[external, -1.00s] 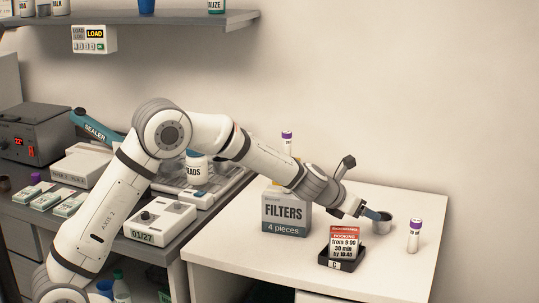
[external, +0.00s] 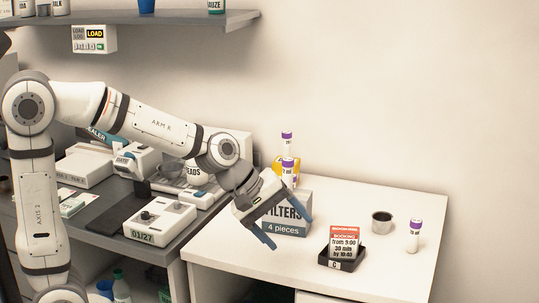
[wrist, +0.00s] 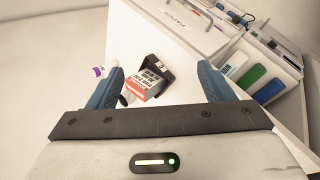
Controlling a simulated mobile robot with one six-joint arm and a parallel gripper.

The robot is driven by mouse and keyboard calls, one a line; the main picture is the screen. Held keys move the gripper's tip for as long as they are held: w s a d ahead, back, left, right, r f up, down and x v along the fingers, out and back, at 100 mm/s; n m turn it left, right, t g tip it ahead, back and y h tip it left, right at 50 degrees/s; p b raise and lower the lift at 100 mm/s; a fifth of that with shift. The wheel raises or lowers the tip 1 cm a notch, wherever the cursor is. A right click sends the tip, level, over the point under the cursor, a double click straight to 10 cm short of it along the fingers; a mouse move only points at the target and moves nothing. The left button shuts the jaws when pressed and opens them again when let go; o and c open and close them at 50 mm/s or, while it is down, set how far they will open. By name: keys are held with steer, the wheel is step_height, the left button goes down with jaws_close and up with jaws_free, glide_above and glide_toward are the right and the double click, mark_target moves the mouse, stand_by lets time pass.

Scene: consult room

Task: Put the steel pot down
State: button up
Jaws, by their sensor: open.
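The small steel pot (external: 382,224) stands upright on the white table, behind and to the right of the black card holder. My gripper (external: 290,232) is open and empty, in front of the FILTERS box and well to the left of the pot. In the wrist view my gripper's blue fingers (wrist: 160,80) are spread wide with nothing held between them. A small dark shape beside the left finger there may be part of the pot, but I cannot tell.
The black holder with a red and white booking card (external: 344,245) stands left of the pot. A purple-capped vial (external: 414,236) stands to its right. The FILTERS box (external: 294,207) is close behind my gripper.

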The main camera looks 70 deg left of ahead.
steer(key=s+a+f+m+g+y, duration=0.1)
steer(key=s+f+m+g, duration=0.1)
steer(key=s+m, duration=0.5)
steer(key=s+a+f+m+g+y, duration=0.1)
steer(key=s+m, duration=0.6)
steer(key=s, duration=0.9)
steer(key=shift+s+a+f+m+g+y, duration=0.25)
steer(key=shift+a+f+m+g+y, duration=0.2)
steer(key=shift+f+g, duration=0.35)
